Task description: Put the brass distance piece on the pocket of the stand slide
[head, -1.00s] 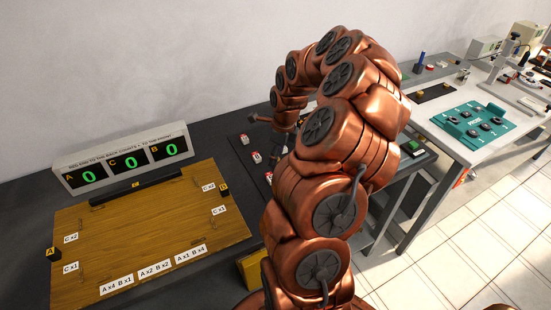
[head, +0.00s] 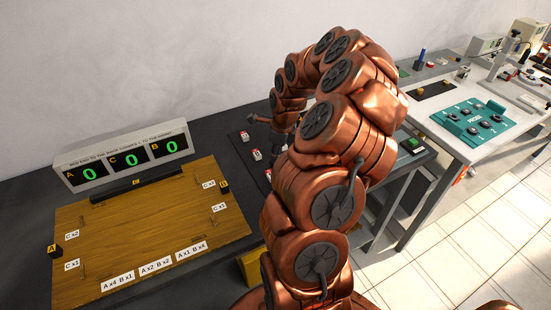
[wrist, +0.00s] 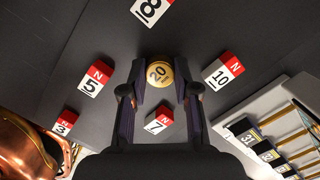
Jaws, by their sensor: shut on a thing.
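The brass distance piece (wrist: 159,74) is a round disc marked 20 in the wrist view. My gripper (wrist: 159,72) is shut on it, with one dark finger on each side. The dark mat lies beneath; the height of the piece above it is hard to tell.
A tray with numbered slots (wrist: 280,130) is at lower right. A teal board (head: 472,123) lies on the white table. A wooden board (head: 150,225) is left.

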